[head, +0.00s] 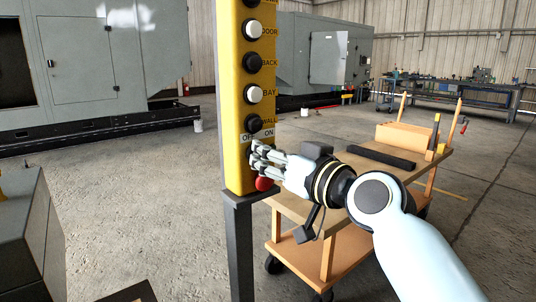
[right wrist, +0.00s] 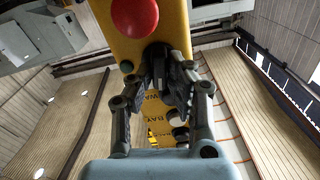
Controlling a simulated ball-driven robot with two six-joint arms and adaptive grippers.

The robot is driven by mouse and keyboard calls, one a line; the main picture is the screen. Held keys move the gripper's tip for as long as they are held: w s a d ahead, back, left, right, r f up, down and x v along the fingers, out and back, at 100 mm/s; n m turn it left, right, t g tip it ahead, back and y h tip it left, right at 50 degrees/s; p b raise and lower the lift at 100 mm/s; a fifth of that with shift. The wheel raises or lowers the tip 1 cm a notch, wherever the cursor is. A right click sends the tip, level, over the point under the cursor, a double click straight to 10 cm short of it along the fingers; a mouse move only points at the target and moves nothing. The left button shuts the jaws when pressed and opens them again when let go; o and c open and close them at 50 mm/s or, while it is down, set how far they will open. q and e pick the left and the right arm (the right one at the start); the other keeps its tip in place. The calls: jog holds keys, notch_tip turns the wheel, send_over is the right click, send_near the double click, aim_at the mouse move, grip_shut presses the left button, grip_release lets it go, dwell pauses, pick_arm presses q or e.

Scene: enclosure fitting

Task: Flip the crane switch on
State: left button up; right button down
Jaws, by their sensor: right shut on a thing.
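The yellow control panel (head: 237,100) stands upright on a dark post. Near its bottom is an OFF/ON label (head: 258,135). My right gripper (head: 257,155) is at the panel face just below that label, shut on the switch there. The fingers hide most of the switch in the head view, so I cannot tell which way it points. In the right wrist view the fingers of my right gripper (right wrist: 160,75) close around a dark part, the crane switch (right wrist: 157,52), against the yellow panel. My left gripper is not in view.
A red button (head: 263,184) sits just below my right gripper, and shows large in the right wrist view (right wrist: 135,15). Several black and white buttons (head: 253,93) line the panel above. A wooden cart (head: 310,250) stands under and behind my right arm.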

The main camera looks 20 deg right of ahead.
jog(key=m+p, duration=0.1)
jog(key=m, duration=0.3)
jog(key=shift+p, duration=0.4)
jog(key=c, duration=1.3)
grip_release()
jog(key=shift+d, duration=0.1)
